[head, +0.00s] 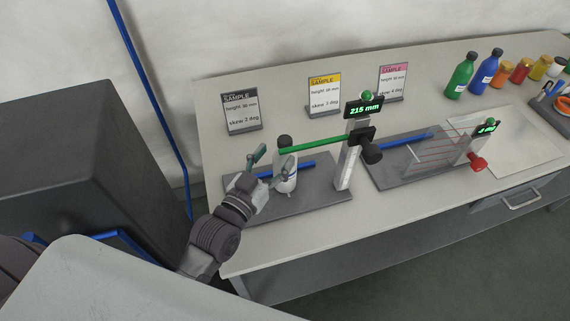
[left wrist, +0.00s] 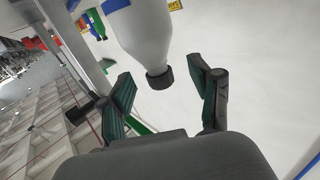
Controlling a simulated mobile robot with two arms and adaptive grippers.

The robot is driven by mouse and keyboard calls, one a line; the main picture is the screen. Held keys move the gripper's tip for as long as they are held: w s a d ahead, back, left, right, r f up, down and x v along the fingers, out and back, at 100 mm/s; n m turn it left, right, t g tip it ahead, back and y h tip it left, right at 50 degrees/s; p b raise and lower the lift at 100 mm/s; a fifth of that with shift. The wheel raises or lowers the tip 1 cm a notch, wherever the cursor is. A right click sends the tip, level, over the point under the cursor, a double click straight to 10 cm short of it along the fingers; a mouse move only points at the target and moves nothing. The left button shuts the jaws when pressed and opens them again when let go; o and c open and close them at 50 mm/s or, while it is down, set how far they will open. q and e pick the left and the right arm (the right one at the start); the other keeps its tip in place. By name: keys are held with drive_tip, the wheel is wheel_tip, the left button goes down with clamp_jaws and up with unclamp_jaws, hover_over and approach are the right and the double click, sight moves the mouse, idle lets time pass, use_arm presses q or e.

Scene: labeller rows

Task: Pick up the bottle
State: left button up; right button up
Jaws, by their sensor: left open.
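A white bottle (head: 287,184) with a dark cap stands upright on the grey base of a measuring stand (head: 325,200). The stand's green arm (head: 318,145) reaches to the bottle's top; I cannot tell whether it touches the cap. My left gripper (head: 268,166) is open, close to the left side of the bottle, and its fingers partly cover it. In the left wrist view the bottle (left wrist: 145,38) appears upside down, its black cap between and beyond the open fingers (left wrist: 160,84). My right gripper is not in view.
The post's display (head: 364,108) reads 215 mm. A second stand (head: 385,176) with thin rods is to the right. Sample cards (head: 241,113) stand behind. Green (head: 460,77) and blue (head: 485,73) bottles and jars are at far right.

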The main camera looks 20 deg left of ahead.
sight(285, 145)
use_arm(q)
drive_tip(key=x, duration=0.1)
drive_tip(key=p+x, duration=0.1)
drive_tip(key=x, duration=0.2)
drive_tip(key=shift+s+d+r, duration=0.1)
drive_tip(key=shift+d+r, duration=0.1)
drive_tip(key=shift+r, duration=0.15)
drive_tip(key=shift+w+f, duration=0.1)
drive_tip(key=shift+w, duration=0.2)
drive_tip(key=shift+s, duration=0.1)
drive_tip(key=shift+c, duration=0.2)
drive_tip(key=c, duration=1.1)
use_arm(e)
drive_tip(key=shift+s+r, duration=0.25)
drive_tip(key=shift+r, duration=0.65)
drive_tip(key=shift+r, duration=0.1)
